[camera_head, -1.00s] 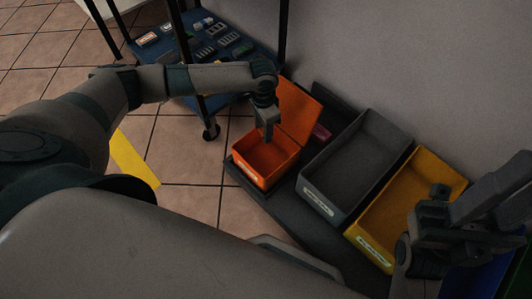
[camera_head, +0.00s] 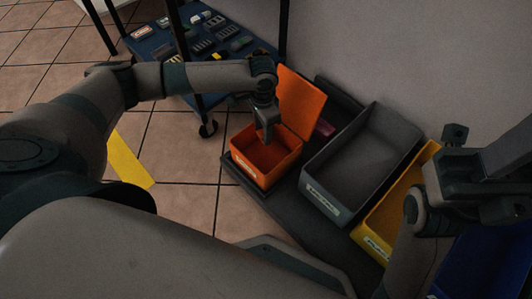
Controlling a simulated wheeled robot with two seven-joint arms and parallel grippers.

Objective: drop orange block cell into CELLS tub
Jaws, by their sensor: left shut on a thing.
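My left gripper (camera_head: 266,135) points down over the open orange tub (camera_head: 267,178) at the middle, with its fingertips at about the height of the opening. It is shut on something. The held piece, taken to be the orange block cell, is hard to make out against the tub's orange inside. The tub's lid (camera_head: 302,103) stands raised at its back. The tub's front label is too small to read. My right arm is at the right edge, and its jaw state is unclear.
A grey tub (camera_head: 325,208) and a yellow tub (camera_head: 372,240) stand in a row to the right of the orange one, with a blue tub (camera_head: 480,262) beyond. A dark blue cart shelf (camera_head: 160,48) with several small parts is at the back left. A wall runs behind the tubs.

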